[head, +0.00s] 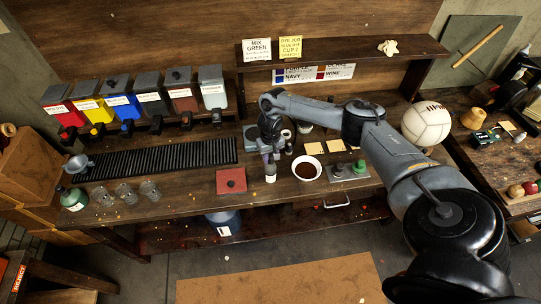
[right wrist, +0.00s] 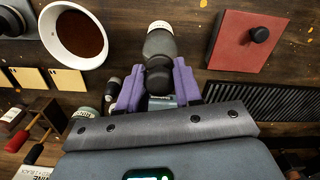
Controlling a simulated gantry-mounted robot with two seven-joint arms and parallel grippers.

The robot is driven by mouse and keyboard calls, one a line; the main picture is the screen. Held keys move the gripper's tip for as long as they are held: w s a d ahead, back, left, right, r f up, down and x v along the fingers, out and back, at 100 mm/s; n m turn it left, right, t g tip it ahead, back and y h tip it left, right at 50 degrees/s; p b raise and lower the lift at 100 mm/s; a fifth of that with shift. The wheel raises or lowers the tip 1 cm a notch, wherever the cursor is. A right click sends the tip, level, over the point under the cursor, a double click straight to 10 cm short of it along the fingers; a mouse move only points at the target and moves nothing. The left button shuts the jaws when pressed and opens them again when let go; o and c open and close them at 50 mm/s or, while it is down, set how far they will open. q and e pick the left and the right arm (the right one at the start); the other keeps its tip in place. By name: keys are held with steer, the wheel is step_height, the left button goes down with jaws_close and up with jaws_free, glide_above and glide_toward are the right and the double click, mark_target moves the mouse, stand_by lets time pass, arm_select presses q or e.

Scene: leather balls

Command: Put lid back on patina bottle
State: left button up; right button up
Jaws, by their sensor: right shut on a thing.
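My right gripper (head: 268,140) points down over the middle of the workbench. In the right wrist view its purple fingers (right wrist: 158,88) are shut on a black rounded lid (right wrist: 158,76). Right beyond the lid is a grey bottle (right wrist: 159,44) with a pale lower part, in line with it. In the head view this bottle (head: 270,172) shows below the fingers. Whether the lid is seated or only close against the bottle, I cannot tell. No readable label confirms it as the patina bottle. My left gripper is out of view.
A white bowl of brown stuff (head: 307,168) stands just right of the bottle. A red plate with a black knob (head: 231,181) lies to its left. A shelf overhangs the back.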

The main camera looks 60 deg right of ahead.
stand_by(0.4)
steer(key=o, duration=1.6)
steer(key=shift+r+p, duration=0.4)
steer(key=shift+p, duration=0.05)
step_height(320, 180, up, 3)
steer(key=p, duration=0.4)
steer(key=shift+r, duration=0.15)
steer(key=shift+r+p, duration=1.45)
steer(key=shift+p, duration=0.3)
